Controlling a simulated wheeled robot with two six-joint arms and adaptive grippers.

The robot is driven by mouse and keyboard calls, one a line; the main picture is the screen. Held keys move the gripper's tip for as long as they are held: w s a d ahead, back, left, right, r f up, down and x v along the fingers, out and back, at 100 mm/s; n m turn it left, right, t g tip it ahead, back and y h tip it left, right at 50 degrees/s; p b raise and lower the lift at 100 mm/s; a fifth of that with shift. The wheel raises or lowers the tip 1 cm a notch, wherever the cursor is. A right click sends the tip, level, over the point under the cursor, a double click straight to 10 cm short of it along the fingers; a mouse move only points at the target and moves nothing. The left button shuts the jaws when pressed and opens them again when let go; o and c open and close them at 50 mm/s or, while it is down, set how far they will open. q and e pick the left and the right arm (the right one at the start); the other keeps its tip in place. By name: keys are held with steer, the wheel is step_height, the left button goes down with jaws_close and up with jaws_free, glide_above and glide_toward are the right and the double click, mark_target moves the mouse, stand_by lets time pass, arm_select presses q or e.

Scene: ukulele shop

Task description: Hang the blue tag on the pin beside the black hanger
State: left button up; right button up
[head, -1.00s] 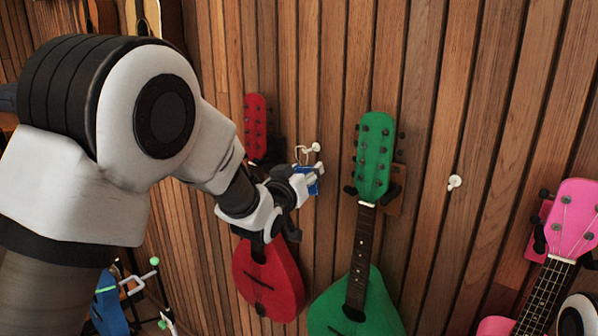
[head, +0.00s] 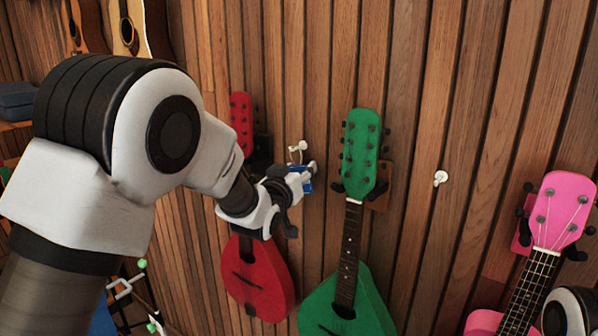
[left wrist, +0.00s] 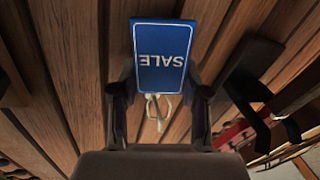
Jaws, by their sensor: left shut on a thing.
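My left gripper (head: 306,174) is shut on the blue tag (head: 307,186) in front of the wall, between the red and green instruments. In the left wrist view, the tag (left wrist: 160,57) sits between the fingertips (left wrist: 160,92), its "SALE" lettering upside down. A pale cord loop (left wrist: 155,112) shows below the tag there. A white pin (head: 300,146) sits just above the tag in the head view; I cannot tell whether the loop touches it. A black hanger (left wrist: 250,88) is right of the tag in the wrist view. My right gripper is not in view.
A red instrument (head: 258,280) hangs behind my left gripper, and a green one (head: 350,300) hangs close to its right. Another white pin (head: 440,178) stands on bare wall further right. A pink instrument (head: 553,215) hangs at the far right.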

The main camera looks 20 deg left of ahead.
arm_select(q)
steer(key=o, duration=0.9)
steer(key=shift+c, duration=0.2)
steer(key=shift+s, duration=0.1)
steer(key=s+a, duration=0.1)
steer(key=s, duration=1.1)
steer(key=s+a+f+g+b, duration=0.1)
steer(key=s+f+g, duration=0.15)
steer(key=f, duration=0.95)
steer(key=s+a+f+n+g+b, duration=0.1)
steer(key=s+f+g, duration=0.15)
steer(key=f, duration=0.95)
steer(key=s+a+f+g+b, duration=0.1)
steer(key=s+f+g, duration=0.15)
steer(key=f, duration=0.85)
steer(key=s+a+f+g+y+b, duration=0.15)
steer(key=s+f+g, duration=0.45)
steer(key=s+f, duration=0.95)
steer(key=s+f+m+g, duration=0.2)
steer(key=s+f+g, duration=0.2)
steer(key=s, duration=0.8)
steer(key=shift+s+a, duration=0.3)
steer(key=shift+a, duration=0.1)
